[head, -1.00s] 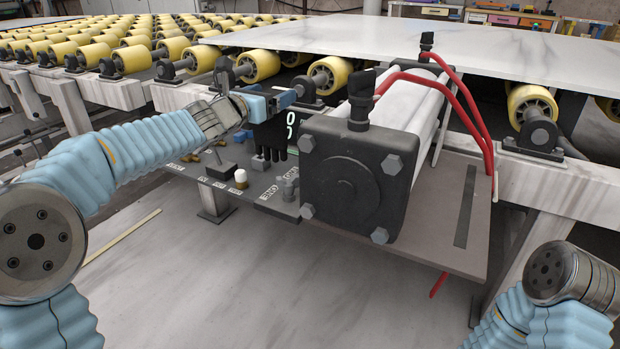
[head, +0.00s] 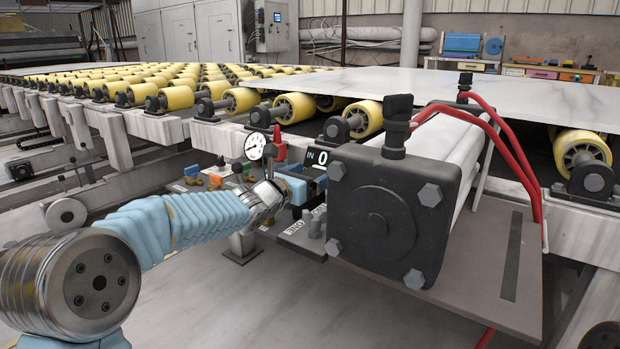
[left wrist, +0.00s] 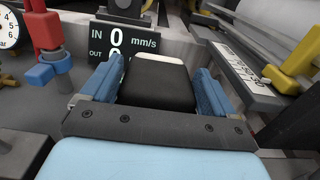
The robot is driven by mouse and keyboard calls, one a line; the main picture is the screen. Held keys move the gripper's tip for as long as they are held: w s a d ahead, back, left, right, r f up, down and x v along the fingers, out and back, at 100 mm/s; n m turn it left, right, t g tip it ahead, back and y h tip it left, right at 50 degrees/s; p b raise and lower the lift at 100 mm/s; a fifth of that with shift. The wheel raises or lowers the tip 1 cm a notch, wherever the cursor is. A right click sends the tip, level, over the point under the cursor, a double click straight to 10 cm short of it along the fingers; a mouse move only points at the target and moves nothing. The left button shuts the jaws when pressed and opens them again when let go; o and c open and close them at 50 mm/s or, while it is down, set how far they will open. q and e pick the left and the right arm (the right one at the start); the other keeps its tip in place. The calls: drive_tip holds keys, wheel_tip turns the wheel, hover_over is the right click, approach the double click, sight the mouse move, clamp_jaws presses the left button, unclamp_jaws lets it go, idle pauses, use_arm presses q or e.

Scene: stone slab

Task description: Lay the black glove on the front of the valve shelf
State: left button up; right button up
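My left gripper (head: 288,188) is over the grey valve shelf, beside the black motor-like block. In the left wrist view its two blue fingers (left wrist: 157,88) stand on either side of a black, pale-ended piece, which I take to be the black glove (left wrist: 155,90); it fills the gap between them. In the head view the glove is mostly hidden behind the gripper. The valve shelf carries small valves and labels, and its grey surface shows in the left wrist view (left wrist: 45,104). I cannot tell whether the glove touches the shelf. My right gripper is out of view.
A black block with bolts (head: 385,215) stands close to the right of my left gripper, with red hoses (head: 510,150) behind it. A gauge (head: 255,146), a red valve (left wrist: 45,30) and a speed display (left wrist: 125,38) stand close by. Yellow rollers and a stone slab (head: 430,85) lie behind.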

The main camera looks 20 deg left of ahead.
use_arm(q)
drive_tip(key=shift+o, duration=0.8)
drive_tip(key=shift+s, duration=0.1)
drive_tip(key=v, duration=1.1)
drive_tip(key=shift+s+a+b, duration=0.2)
drive_tip(key=shift+s+b, duration=0.1)
drive_tip(key=shift+b, duration=0.15)
idle(0.6)
